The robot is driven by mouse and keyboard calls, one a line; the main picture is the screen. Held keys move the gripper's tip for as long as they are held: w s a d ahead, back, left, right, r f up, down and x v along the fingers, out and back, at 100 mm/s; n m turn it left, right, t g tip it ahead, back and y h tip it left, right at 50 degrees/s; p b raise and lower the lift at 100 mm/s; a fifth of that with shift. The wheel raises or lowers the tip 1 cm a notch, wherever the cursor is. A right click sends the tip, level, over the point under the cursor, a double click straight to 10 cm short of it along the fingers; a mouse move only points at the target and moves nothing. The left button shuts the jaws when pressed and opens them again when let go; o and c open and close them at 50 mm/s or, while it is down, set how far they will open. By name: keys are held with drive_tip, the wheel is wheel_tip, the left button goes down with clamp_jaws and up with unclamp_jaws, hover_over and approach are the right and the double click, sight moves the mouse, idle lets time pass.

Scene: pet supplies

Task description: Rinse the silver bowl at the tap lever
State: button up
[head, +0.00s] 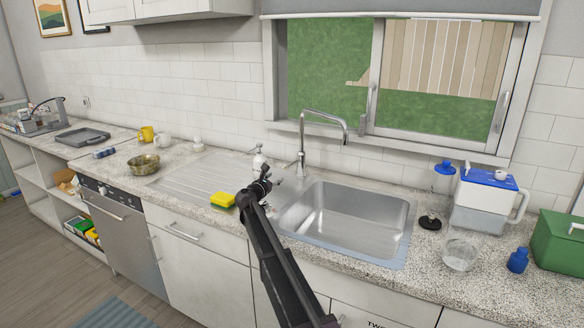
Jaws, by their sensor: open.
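A shiny metal bowl (143,165), silver with a brownish tint, stands upright on the counter left of the ridged drainboard. The tall chrome tap (301,152) rises behind the steel sink (398,240), its spout bent to the right over the basin. Its lever is too small to make out clearly. My gripper (265,180) is open, with nothing seen in it, above the counter near the sink's left edge. It is well to the right of the bowl and left of the tap. My arm hides part of the counter's front edge.
A yellow sponge (222,200) lies left of my gripper. A white bottle (258,158) stands behind it. A clear bowl (460,255), blue bottle (517,260), blue-lidded container (484,205) and green box (560,243) crowd the right counter.

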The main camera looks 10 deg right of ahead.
sight(290, 166)
drive_tip(key=x, duration=1.3)
drive_tip(key=shift+w+d, duration=0.1)
drive_tip(key=shift+w, duration=0.05)
clamp_jaws()
